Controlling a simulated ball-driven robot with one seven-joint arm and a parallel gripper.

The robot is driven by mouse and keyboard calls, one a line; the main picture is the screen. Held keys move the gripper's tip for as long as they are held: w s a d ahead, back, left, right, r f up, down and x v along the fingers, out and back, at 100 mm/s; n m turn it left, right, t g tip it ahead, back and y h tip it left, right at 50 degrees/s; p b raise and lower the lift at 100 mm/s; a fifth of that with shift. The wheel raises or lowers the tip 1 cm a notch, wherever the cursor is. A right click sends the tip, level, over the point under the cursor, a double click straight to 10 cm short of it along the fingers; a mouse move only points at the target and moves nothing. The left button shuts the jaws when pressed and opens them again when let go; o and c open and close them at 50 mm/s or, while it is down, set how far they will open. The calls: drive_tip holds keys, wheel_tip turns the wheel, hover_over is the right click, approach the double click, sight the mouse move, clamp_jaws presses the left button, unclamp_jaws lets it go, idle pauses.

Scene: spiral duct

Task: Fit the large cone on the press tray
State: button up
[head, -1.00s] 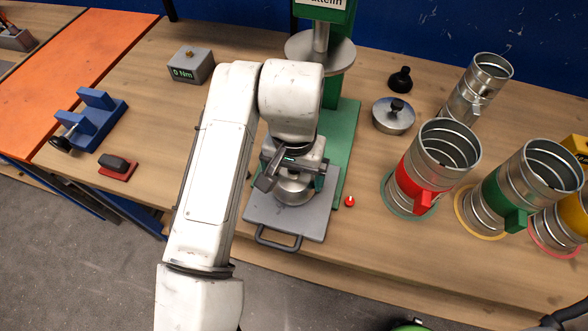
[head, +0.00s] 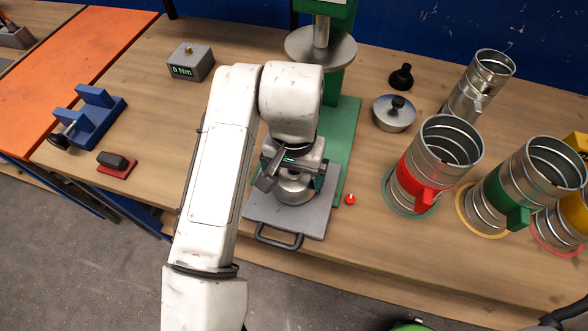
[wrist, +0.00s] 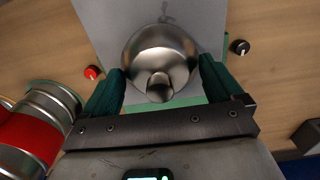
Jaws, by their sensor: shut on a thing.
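The large cone (wrist: 160,55) is a shiny, rounded metal piece with a short knob at its top. In the wrist view it sits between the two green fingers of my gripper (wrist: 162,66), which is shut on it. In the head view the cone (head: 294,190) shows below my gripper (head: 290,176), over the middle of the grey press tray (head: 308,221). My arm and gripper hide part of it. The tray also shows behind the cone in the wrist view (wrist: 205,18). Whether the cone's base touches the tray is hard to tell.
The green press (head: 345,130) stands just behind the tray, its round plate (head: 320,47) above. A small red knob (head: 350,199) lies right of the tray. A metal lid (head: 393,115) and several duct pieces (head: 432,165) stand right.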

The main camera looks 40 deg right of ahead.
drive_tip(key=shift+f+b, duration=0.3)
drive_tip(key=shift+f, duration=0.35)
idle(1.9)
drive_tip(key=o, duration=1.1)
drive_tip(key=shift+r, duration=0.1)
drive_tip(key=shift+r+p, duration=3.35)
drive_tip(key=shift+r, duration=0.6)
